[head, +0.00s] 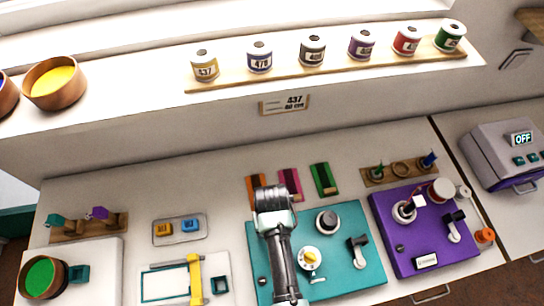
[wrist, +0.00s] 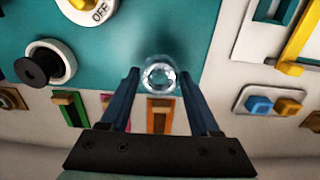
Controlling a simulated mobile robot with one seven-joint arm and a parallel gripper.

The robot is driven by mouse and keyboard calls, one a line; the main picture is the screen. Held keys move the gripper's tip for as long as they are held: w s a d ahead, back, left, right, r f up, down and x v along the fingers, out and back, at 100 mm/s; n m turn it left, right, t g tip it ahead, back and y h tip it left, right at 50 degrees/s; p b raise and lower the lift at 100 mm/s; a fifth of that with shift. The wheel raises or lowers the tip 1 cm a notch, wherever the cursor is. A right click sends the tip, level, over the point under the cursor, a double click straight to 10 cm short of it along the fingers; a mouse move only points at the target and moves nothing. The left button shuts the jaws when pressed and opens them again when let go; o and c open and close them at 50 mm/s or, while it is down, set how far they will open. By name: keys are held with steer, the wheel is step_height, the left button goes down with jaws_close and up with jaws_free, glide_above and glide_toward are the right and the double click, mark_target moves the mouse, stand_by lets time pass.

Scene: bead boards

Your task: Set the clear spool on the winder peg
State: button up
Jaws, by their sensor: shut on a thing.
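My gripper (wrist: 160,82) is shut on the clear spool (wrist: 158,75), a small see-through ring held between the two dark fingertips. In the head view my gripper (head: 273,197) hangs over the back left edge of the teal board (head: 346,278), and the spool is hidden there. On the teal board, to the right of my gripper, a short black peg stands on a white disc (head: 327,221); it also shows at the left of the wrist view (wrist: 40,65). The held spool is apart from this peg. I cannot tell from any label whether this is the winder peg.
The teal board also carries a yellow-topped dial (head: 309,258) and a black-handled crank (head: 358,250). A purple board (head: 425,240) with pegs and a crank lies right. Colored blocks (head: 322,179) lie behind. Several labelled spools stand on a shelf strip (head: 290,75).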

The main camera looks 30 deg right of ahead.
steer(key=shift+f, duration=0.2)
steer(key=shift+f+b, duration=0.7)
steer(key=shift+f, duration=0.15)
stand_by(0.4)
steer(key=o, duration=1.4)
steer(key=shift+r+p, duration=0.1)
steer(key=shift+p, duration=0.2)
step_height(320, 180, up, 7)
steer(key=p, duration=0.7)
